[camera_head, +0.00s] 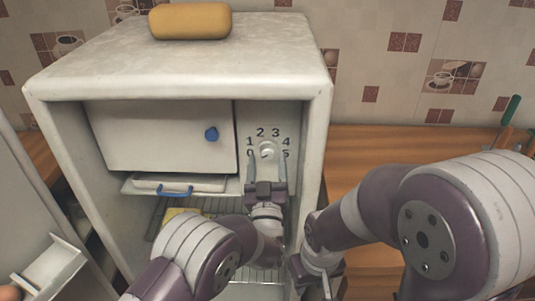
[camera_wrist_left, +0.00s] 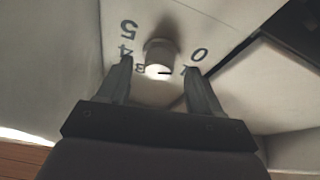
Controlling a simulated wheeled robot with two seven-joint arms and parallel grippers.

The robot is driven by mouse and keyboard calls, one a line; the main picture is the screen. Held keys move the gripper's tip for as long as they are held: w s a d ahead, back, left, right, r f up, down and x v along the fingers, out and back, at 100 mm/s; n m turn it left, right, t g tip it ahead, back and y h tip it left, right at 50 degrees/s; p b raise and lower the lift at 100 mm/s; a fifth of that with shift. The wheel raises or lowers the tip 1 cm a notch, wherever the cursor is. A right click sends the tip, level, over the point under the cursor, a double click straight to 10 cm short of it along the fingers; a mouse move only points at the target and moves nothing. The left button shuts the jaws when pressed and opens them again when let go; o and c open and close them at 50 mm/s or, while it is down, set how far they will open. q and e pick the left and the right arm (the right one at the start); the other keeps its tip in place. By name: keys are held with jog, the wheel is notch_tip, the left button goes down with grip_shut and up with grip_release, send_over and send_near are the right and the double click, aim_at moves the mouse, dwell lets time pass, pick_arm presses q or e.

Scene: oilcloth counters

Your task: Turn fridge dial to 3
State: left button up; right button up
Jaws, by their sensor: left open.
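The fridge dial (camera_head: 267,150) is a small white round knob on the panel inside the open fridge, with dark numbers 0 to 5 around it. In the left wrist view the dial (camera_wrist_left: 160,55) appears between the fingertips, with a short dark mark on its face; which number it points at I cannot tell. My left gripper (camera_head: 266,164) is open in front of the dial, one finger on each side, and in the left wrist view (camera_wrist_left: 158,70) gaps show between fingers and knob. My right gripper (camera_head: 314,287) is low in the head view, partly cut off, away from the dial.
The white fridge (camera_head: 180,75) has a yellow loaf-like object (camera_head: 190,21) on top. Left of the dial is a compartment door (camera_head: 160,135) with a blue knob (camera_head: 211,134). A blue-handled drawer (camera_head: 175,190) and wire shelf lie below. A wooden counter (camera_head: 375,145) is at right.

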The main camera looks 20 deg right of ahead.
pick_arm(q)
jog(key=shift+x, duration=0.9)
jog(key=c, duration=0.9)
jog(key=shift+o, duration=0.2)
